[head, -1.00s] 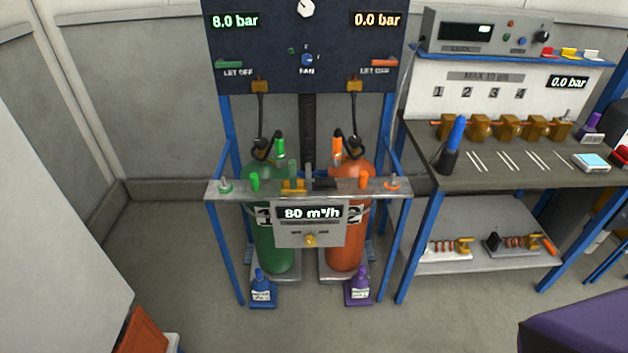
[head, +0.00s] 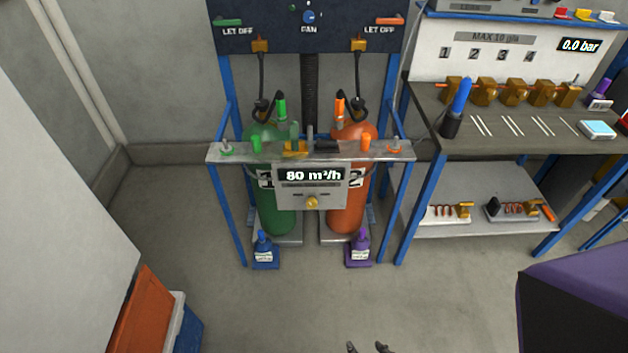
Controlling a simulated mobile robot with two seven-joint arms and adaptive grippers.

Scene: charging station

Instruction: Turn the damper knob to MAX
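The lettering beside the knob is too small to read. Two dark fingertips, apparently of my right gripper (head: 367,348), just show at the bottom edge. They are apart with nothing seen between them, well below and short of the knob. My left gripper is out of view.
The green cylinder (head: 278,212) and orange cylinder (head: 347,208) stand behind the box. A workbench (head: 440,138) is at right. The floor in front is clear.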

